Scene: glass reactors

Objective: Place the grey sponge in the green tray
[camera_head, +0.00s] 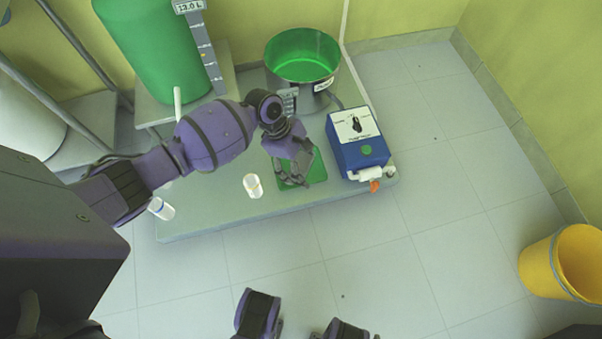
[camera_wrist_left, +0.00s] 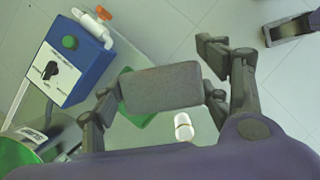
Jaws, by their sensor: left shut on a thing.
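The grey sponge (camera_wrist_left: 160,87) is a flat, dark grey block. In the left wrist view it sits between the fingers of my left gripper (camera_wrist_left: 165,95), which is shut on it. In the head view my left gripper (camera_head: 292,178) is over the green tray (camera_head: 317,168) on the grey bench, and I cannot make out the sponge clearly there. The tray also shows in the left wrist view (camera_wrist_left: 137,118), mostly hidden behind the sponge. The sponge looks above the tray; I cannot tell whether they touch.
A blue control box (camera_head: 361,155) stands close right of the tray. A steel pot with green inside (camera_head: 303,60) stands behind it. A small white vial (camera_head: 253,186) is left of the tray, another (camera_head: 161,208) farther left. A yellow bucket (camera_head: 545,262) is on the floor.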

